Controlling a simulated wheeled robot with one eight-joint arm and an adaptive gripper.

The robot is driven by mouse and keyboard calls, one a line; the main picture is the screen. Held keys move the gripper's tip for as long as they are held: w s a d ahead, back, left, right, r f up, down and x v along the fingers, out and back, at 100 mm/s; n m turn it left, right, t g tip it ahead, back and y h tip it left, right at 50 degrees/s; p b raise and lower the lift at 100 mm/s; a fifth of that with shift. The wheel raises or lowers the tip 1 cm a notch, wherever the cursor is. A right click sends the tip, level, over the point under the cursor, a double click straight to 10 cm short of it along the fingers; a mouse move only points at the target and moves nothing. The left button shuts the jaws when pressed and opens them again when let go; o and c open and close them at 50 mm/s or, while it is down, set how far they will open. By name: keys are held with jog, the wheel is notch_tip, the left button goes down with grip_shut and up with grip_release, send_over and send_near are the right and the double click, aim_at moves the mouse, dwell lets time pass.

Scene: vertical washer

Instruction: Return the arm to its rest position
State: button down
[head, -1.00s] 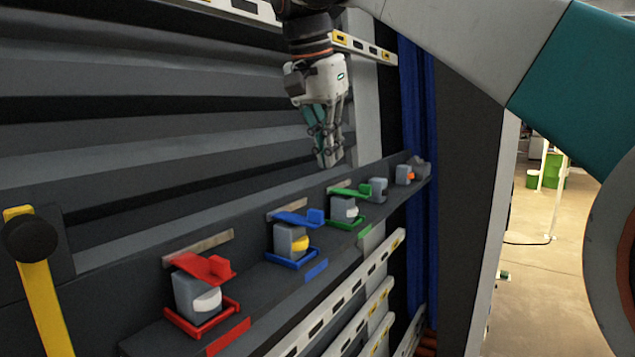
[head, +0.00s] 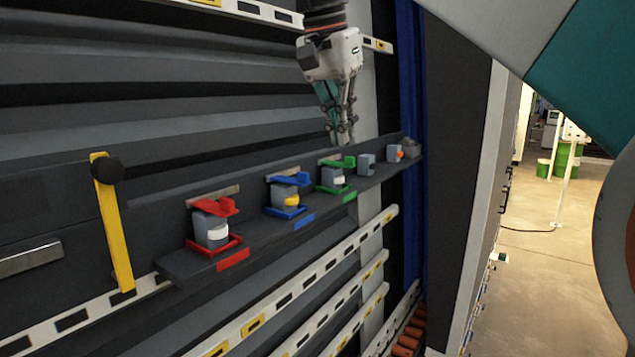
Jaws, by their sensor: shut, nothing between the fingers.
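My gripper (head: 341,136) is in the upper middle of the head view, pointing down with its fingers together and empty. It hangs above and in front of the dark shelf (head: 178,268), apart from it as far as I can see.
On the shelf stand grey blocks with a red clamp (head: 212,207), a blue clamp (head: 290,179) and a green clamp (head: 337,164). A yellow lever (head: 115,225) with a black knob is at left. White slotted rails (head: 320,268) run below. Open floor (head: 530,260) lies right.

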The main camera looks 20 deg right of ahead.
jog(key=s+a+f+n+t+y+b, duration=0.1)
jog(key=s+f+n+b, duration=0.2)
jog(key=f+b, duration=0.8)
jog(key=s+a+f+n+t+y+b, duration=0.1)
jog(key=s+f+n+b, duration=0.3)
jog(key=f, duration=3.4)
jog(key=s+a+f+n+t+y+b, duration=0.1)
jog(key=s+a+f+n+t+b, duration=0.2)
jog(key=s+f+b, duration=0.7)
notch_tip(320, 180, down, 15)
jog(key=n+b, duration=0.1)
jog(key=b, duration=0.9)
jog(key=shift+r, duration=0.15)
